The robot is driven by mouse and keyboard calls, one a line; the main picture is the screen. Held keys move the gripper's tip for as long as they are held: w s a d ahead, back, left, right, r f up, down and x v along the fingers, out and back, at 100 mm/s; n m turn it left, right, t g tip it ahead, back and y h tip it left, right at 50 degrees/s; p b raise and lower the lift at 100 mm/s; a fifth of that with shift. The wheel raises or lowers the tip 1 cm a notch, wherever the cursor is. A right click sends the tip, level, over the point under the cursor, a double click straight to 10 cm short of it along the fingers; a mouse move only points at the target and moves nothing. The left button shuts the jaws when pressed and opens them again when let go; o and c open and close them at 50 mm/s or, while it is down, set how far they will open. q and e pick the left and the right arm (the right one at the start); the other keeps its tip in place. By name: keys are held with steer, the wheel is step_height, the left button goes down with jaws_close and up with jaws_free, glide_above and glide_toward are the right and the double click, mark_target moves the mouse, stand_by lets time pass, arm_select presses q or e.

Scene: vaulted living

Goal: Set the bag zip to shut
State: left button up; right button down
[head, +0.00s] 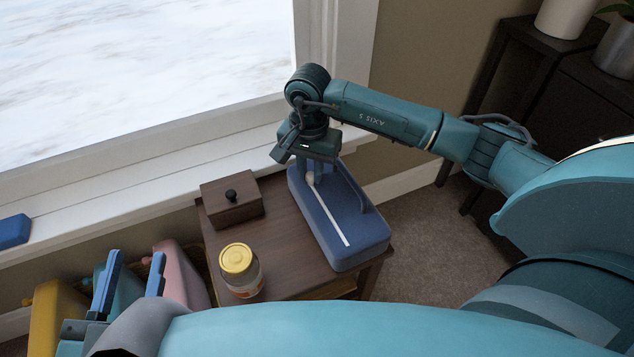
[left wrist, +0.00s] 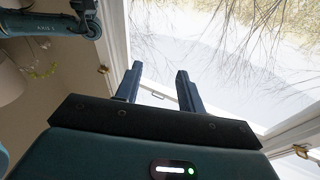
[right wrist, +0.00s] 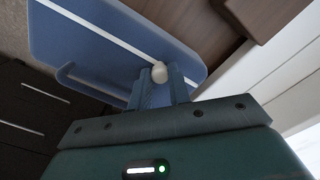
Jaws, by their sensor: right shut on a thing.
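A blue bag (head: 355,238) lies on the small wooden table, with a white zip line (head: 331,217) along its top and a blue handle beside the line. My right gripper (head: 311,176) points down over the bag's far end and is shut on the white zip pull (right wrist: 159,73). In the right wrist view the pull sits between the fingertips on the bag (right wrist: 90,35), with white line running past it. In the head view the pull is partly hidden by the gripper. My left gripper (head: 131,285) is at the lower left, its fingers apart and empty, away from the bag.
A brown box (head: 232,208) with a black knob and a yellow-lidded jar (head: 240,270) stand on the table (head: 287,250) left of the bag. The window sill is close behind. Several coloured bins (head: 181,275) stand at the left.

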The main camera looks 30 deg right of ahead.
steer(key=w+b, duration=0.1)
steer(key=w, duration=0.4)
steer(key=shift+f+b, duration=0.1)
steer(key=shift+b, duration=0.25)
steer(key=shift+w, duration=0.35)
arm_select(q)
steer(key=shift+d+r+t+h, duration=0.3)
steer(key=shift+r+h, duration=0.3)
steer(key=shift+r, duration=0.15)
arm_select(e)
steer(key=shift+w+d, duration=0.1)
steer(key=shift+w, duration=0.05)
steer(key=c, duration=1.3)
jaws_free()
arm_select(q)
steer(key=shift+w+f, duration=0.1)
steer(key=shift+f, duration=0.1)
steer(key=shift+a+f+y+p, duration=0.2)
steer(key=shift+a+y+p, duration=0.4)
steer(key=shift+p, duration=1.55)
arm_select(e)
step_height(320, 180, up, 13)
steer(key=shift+r, duration=0.2)
arm_select(q)
steer(key=shift+s+d, duration=0.2)
steer(key=shift+d, duration=0.05)
